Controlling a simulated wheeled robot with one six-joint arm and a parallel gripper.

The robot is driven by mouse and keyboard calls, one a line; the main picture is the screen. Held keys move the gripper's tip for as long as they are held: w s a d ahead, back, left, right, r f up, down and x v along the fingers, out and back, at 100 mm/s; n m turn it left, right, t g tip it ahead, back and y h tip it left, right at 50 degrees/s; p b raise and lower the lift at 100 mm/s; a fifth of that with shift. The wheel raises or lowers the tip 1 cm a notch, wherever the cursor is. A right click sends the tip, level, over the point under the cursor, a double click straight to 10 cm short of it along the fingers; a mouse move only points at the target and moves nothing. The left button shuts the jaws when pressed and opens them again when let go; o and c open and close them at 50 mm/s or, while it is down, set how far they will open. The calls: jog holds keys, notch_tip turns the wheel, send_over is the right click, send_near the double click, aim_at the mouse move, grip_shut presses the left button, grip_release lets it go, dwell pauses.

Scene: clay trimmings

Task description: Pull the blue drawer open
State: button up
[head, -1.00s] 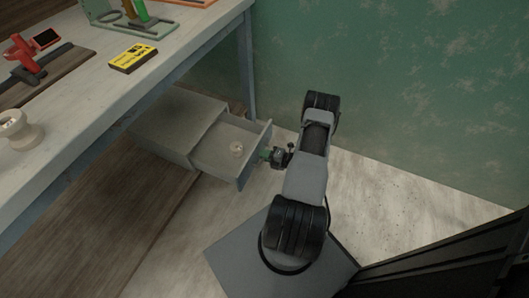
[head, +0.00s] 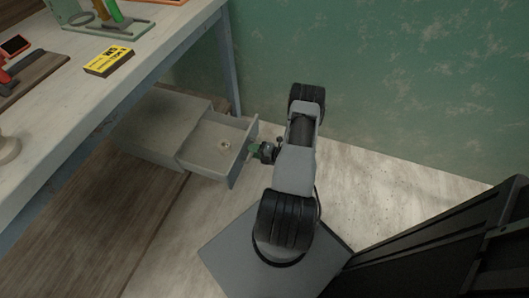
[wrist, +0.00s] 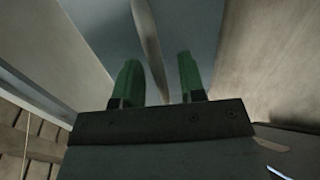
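The drawer (head: 212,171) stands out of its low cabinet, its inside showing, in the head view. Its blue-grey front panel (head: 240,160) faces my gripper (head: 257,149). In the wrist view the panel (wrist: 205,25) fills the top middle, with a thin pale bar handle (wrist: 147,30) running down it. My gripper's two green fingers (wrist: 160,82) stand apart, one on each side of the bar, with a gap visible on both sides. The exact depth of the bar between the fingers is hard to tell.
A small pale round object (head: 225,146) lies inside the drawer. The grey cabinet (head: 160,125) sits under the workbench (head: 110,95), close to its blue leg (head: 229,70). The green wall (head: 390,80) is behind my arm.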

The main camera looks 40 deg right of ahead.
jog(key=p+v, duration=0.2)
jog(key=v, duration=1.1)
jog(key=shift+s, duration=0.2)
jog(key=s+a+r+n+g+y+p, duration=0.2)
jog(key=s+a+r+n+g+y, duration=0.25)
jog(key=n, duration=0.85)
jog(key=w+a+r+n+g+h+p, duration=0.25)
jog(key=a+r+n+p, duration=0.2)
jog(key=r+n, duration=0.65)
jog(key=w+a+r+n+g+h+p, duration=0.1)
jog(key=a+r+n+g+h+p, duration=0.45)
jog(key=r, duration=0.95)
jog(key=w+a+r+n+g+h+p, duration=0.15)
jog(key=r+n+p, duration=0.45)
jog(key=r+n, duration=0.65)
jog(key=a+r+n+t+h+p, duration=0.1)
jog(key=a+r+n+t+p, duration=0.1)
jog(key=r, duration=0.8)
jog(key=a+r+n+t+h+p, duration=0.1)
jog(key=a+r+n+t+p, duration=0.1)
jog(key=a+r+n+p, duration=0.2)
jog(key=a+r+p, duration=0.3)
jog(key=a+r, duration=0.1)
jog(key=r, duration=0.2)
jog(key=shift+r+h, duration=0.3)
